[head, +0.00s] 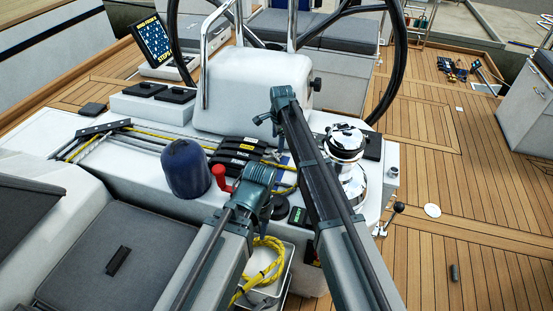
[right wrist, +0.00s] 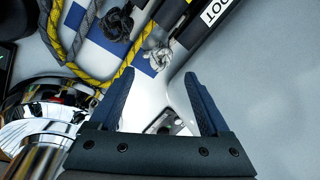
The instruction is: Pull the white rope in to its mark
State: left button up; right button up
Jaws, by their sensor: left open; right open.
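A whitish rope end with a knot (right wrist: 158,58) shows in the right wrist view, beside the black clutches, beyond my fingertips and not between them. I cannot make out a mark on it. The bank of black rope clutches (head: 236,153) sits on the white console in the head view. My right gripper (head: 272,120) is open and empty above the console; its two blue fingers (right wrist: 160,88) stand apart in the right wrist view. My left gripper (head: 254,200) is open, low over the console's near edge, right of the red handle (head: 220,176). My arms hide part of the console.
A chrome winch (head: 345,145) stands right of the clutches, a blue-covered one (head: 185,168) left. A yellow rope (head: 264,262) lies coiled in a white bin. A grey rope (right wrist: 82,30) and a dark knot (right wrist: 116,25) lie near the clutches. The steering wheel is behind.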

aim_at(277, 153)
jog(key=f+b, duration=0.2)
jog(key=w+f+b, duration=0.1)
jog(key=f+b, duration=0.4)
jog(key=f, duration=0.1)
jog(key=shift+w+a+f, duration=0.2)
jog(key=shift+w+f, duration=0.05)
jog(key=shift+w, duration=0.05)
jog(key=shift+r, duration=0.1)
grip_shut()
